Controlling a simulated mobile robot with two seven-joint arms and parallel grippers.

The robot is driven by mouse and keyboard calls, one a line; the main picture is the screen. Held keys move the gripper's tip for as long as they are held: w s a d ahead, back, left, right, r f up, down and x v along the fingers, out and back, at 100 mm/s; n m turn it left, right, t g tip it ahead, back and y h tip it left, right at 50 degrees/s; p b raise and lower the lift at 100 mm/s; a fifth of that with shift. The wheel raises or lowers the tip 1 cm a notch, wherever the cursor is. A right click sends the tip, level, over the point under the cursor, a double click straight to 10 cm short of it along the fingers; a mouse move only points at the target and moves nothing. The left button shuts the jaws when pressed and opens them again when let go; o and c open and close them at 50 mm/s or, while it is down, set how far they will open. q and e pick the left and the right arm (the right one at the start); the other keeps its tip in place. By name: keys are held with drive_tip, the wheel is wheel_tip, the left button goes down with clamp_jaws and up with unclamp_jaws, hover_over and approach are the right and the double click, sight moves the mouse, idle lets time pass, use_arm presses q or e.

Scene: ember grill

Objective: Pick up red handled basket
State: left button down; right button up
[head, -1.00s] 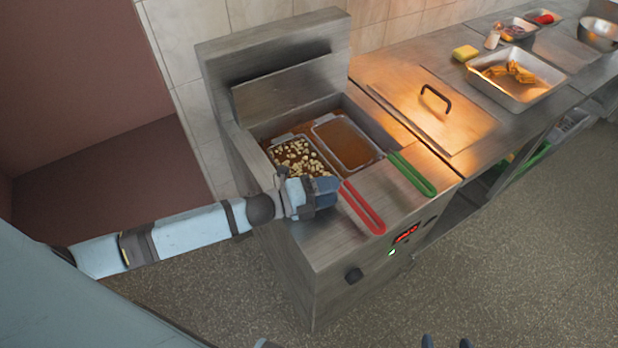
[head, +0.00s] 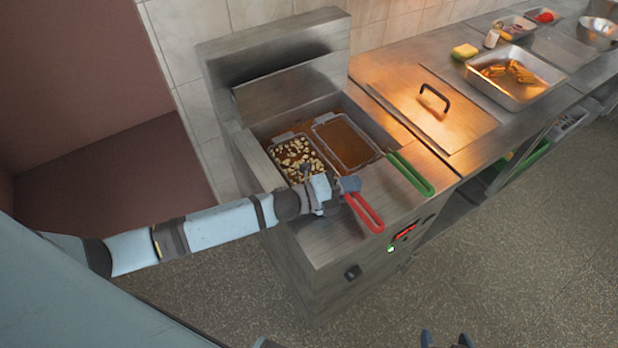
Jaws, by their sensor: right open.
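The red-handled basket sits in the left bay of the fryer, and its wire bin (head: 297,158) holds pale chunks of food. Its red handle (head: 366,214) sticks out over the fryer's front top. My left gripper (head: 350,184) is at the upper end of the red handle, where the handle joins the basket. Its fingers overlap the handle in this view, and I cannot tell whether they are closed around it. My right gripper (head: 447,341) is open and empty at the bottom edge, low in front of the fryer, only its fingertips showing.
A second basket (head: 345,143) with a green handle (head: 410,174) sits in the right bay. The floor in front is clear.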

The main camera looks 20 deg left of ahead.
use_arm(q)
drive_tip(key=shift+r, duration=0.15)
wheel_tip(320, 180, up, 20)
drive_tip(key=shift+p, duration=0.4)
idle(0.4)
wheel_tip(320, 180, up, 4)
drive_tip(key=p, duration=0.4)
drive_tip(key=shift+r, duration=0.1)
